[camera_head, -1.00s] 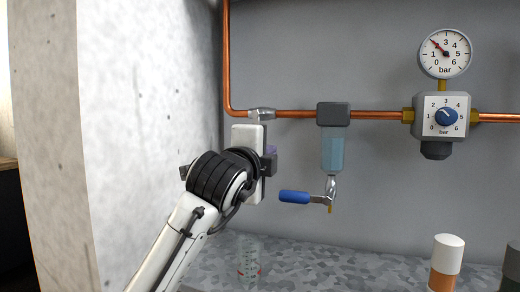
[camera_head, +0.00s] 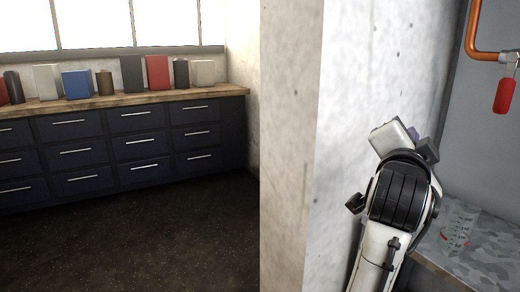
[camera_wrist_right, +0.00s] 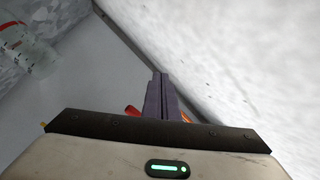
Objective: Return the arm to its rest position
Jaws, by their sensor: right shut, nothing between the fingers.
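My right arm rises from the bottom right of the head view, with its right gripper (camera_head: 418,148) beside the concrete wall edge, above the floor side of the bench. Its wrist is tilted, and its fingertips are partly hidden behind the wrist. In the right wrist view, the two dark fingers of the right gripper (camera_wrist_right: 159,82) are pressed together with nothing between them. The gripper is apart from the pipe and from the glass beaker. My left gripper is in neither view.
A concrete wall (camera_head: 300,120) stands close left of the arm. A red handle (camera_head: 505,95) hangs below a copper pipe (camera_head: 470,35). A clear beaker (camera_head: 458,232), also in the wrist view (camera_wrist_right: 25,50), stands on the mottled bench (camera_head: 485,262). Dark cabinets (camera_head: 120,150) stand far left behind open floor.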

